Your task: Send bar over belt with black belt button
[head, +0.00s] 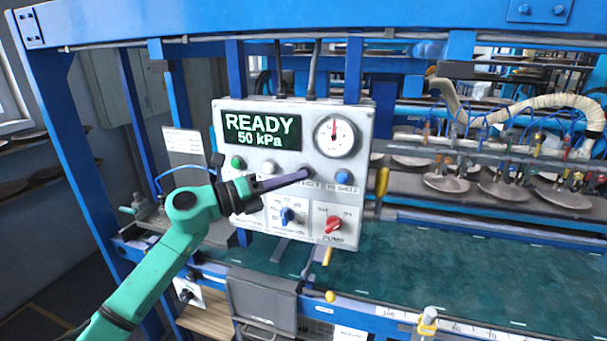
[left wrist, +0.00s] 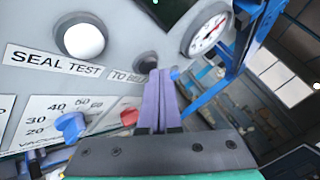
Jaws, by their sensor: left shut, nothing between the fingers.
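The black belt button (left wrist: 146,61) sits above its "TO BELT" label on the grey control panel (head: 222,178). In the head view the left fingertips mostly cover it. My left gripper (head: 303,175) is shut and empty, with its purple fingers pointing at the button. In the left wrist view the fingertips (left wrist: 158,80) are just below the button; I cannot tell whether they touch it. The display (head: 261,133) reads "READY 50 kPa". The bar with hoses and suction cups (head: 500,188) is at the right, behind the green belt (head: 440,262). My right gripper is not in view.
The panel also has a green button (head: 237,162), a white button (head: 269,167), a blue button (head: 343,176), a blue knob (head: 288,216), a red knob (head: 334,223) and a gauge (head: 335,135). Blue frame posts stand around the panel.

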